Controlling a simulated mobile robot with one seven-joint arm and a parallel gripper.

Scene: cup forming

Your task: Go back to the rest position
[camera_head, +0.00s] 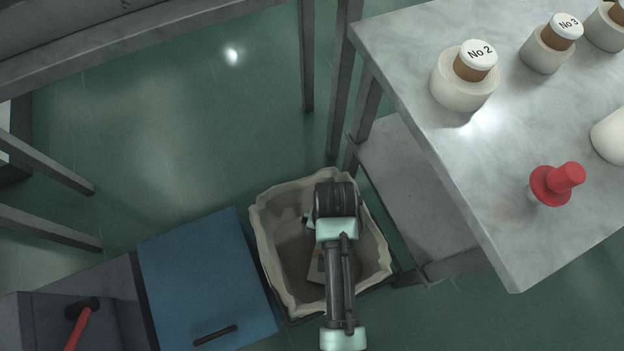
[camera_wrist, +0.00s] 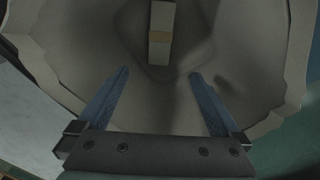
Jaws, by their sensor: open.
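My gripper (camera_wrist: 160,76) is open, with its two blue fingers spread wide apart and nothing between them. It points down into a bin with a beige liner (camera_wrist: 290,50). In the head view my arm reaches over the same bin (camera_head: 267,225) and hides part of its inside; the fingers cannot be made out clearly there. A pale piece with a tan band (camera_wrist: 160,52) lies inside the bin beyond the fingertips, apart from them. A pale item also shows in the bin in the head view (camera_head: 316,268), partly hidden by my arm.
A lower shelf (camera_head: 405,185) sits beside the bin. A blue box (camera_head: 200,280) stands left of the bin. Green floor (camera_head: 190,140) is open behind.

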